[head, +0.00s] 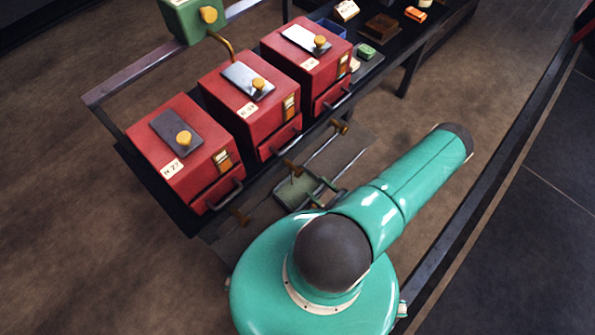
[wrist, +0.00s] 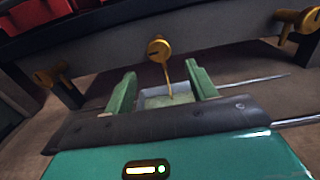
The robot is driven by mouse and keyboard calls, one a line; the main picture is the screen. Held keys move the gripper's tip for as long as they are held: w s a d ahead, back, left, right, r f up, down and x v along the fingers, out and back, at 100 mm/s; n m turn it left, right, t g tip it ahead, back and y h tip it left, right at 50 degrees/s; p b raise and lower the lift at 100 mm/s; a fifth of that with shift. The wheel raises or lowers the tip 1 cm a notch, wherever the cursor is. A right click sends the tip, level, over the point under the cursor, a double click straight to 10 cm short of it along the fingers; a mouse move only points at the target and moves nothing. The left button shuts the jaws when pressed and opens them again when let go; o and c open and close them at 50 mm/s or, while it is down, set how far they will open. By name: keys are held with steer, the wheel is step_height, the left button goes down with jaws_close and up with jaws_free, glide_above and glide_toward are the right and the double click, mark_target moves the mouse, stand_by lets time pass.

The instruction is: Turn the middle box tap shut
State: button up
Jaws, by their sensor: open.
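Three red boxes stand in a row in the head view, with a brass tap low in front of each. The middle box (head: 250,105) has the middle tap (head: 292,168) below it. In the wrist view the middle tap (wrist: 158,49) shows its round end straight ahead. A thin yellow strand hangs from it toward a shallow pale green tray (wrist: 153,103); I cannot tell whether it is a lever or liquid. My gripper (wrist: 160,70) is open and empty, its green fingers spread left and right, below and short of the tap. My arm partly hides this area in the head view.
The left tap (wrist: 55,76) and right tap (wrist: 298,27) flank the middle one along a dark beam (wrist: 225,35). Metal rods (wrist: 255,82) lie beside the tray. A black shelf (head: 425,40) with small items stands at the back. Open floor (head: 60,210) lies left.

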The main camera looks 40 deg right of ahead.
mark_target(301, 174)
steer(key=w, duration=0.9)
steer(key=shift+w+a, duration=0.15)
steer(key=shift+w, duration=0.1)
steer(key=c, duration=0.9)
